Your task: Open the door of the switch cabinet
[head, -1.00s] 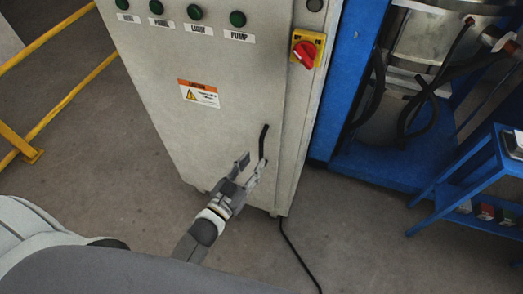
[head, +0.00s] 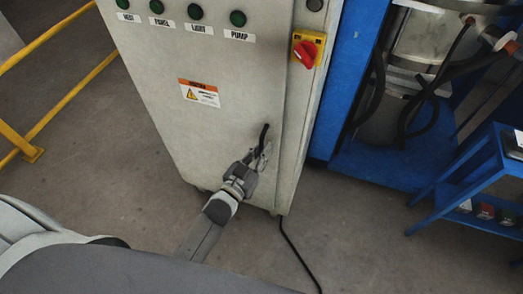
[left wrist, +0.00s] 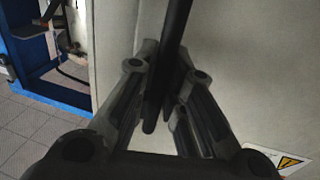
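The switch cabinet (head: 215,125) is a tall pale grey box, and its door looks shut. Its black door handle (head: 264,135) sits low near the door's right edge; part of it is hidden by my gripper. My left gripper (head: 259,158) is at the lower part of the handle. In the left wrist view the handle (left wrist: 176,40) runs down between the two fingers (left wrist: 166,85), which are close together around it and look shut on it. My right gripper is not in view.
A red rotary switch (head: 305,53) on a yellow plate and a row of green buttons (head: 195,12) are higher on the cabinet. A blue machine frame (head: 345,75) stands close on the right. A black cable (head: 293,247) lies on the floor. A yellow railing (head: 75,92) is at left.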

